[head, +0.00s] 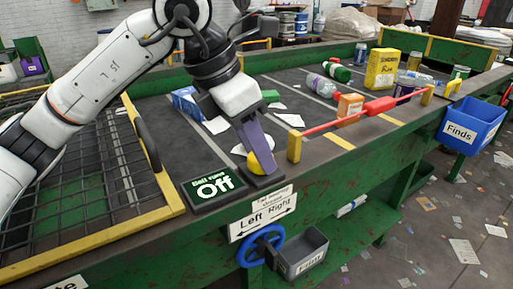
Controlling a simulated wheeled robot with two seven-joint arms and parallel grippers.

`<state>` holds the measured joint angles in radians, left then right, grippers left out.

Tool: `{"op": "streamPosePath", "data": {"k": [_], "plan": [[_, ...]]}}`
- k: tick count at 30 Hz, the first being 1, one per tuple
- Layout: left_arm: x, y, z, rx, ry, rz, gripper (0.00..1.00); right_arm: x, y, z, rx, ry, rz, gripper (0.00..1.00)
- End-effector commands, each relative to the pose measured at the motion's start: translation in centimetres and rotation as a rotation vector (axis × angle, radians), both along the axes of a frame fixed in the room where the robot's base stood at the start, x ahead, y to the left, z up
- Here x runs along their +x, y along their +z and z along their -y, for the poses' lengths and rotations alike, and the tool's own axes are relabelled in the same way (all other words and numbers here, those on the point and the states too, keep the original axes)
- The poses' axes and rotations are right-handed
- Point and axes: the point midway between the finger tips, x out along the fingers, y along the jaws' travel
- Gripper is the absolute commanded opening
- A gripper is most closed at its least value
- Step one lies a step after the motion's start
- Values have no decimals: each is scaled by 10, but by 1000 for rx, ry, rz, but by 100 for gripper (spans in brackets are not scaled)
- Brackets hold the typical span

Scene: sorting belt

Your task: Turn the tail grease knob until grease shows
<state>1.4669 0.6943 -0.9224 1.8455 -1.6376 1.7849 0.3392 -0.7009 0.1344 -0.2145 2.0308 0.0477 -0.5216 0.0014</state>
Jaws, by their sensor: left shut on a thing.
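My left gripper (257,163) points down at the belt's near edge and is shut on a rounded yellow knob (254,164). A blue handwheel (262,246) is under that plate, apart from the gripper. I cannot make out any grease. My right gripper is not in view.
A yellow-edged wire guard (80,160) lies at left. A red bar (365,110) between yellow posts stands right of the gripper. Bottles, boxes and paper scraps lie on the belt (310,125). A blue "Finds" bin (473,124) hangs at right; a grey bin (300,253) hangs below.

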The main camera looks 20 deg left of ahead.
Motion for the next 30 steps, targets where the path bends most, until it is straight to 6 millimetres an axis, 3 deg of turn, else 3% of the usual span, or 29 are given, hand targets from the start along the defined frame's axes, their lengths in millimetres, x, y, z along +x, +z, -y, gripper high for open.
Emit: {"op": "streamPosePath", "data": {"k": [8, 9, 12, 23, 30], "plan": [[1, 1, 0, -1, 1, 2, 13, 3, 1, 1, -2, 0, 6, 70], [1, 1, 0, -1, 1, 2, 37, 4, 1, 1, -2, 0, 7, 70], [0, 1, 0, -1, 1, 2, 54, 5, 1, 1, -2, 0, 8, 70], [-1, 4, -1, -1, 1, 2, 54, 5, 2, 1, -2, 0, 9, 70], [-11, 41, -11, -2, 3, 5, 54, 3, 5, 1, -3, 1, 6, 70]]}}
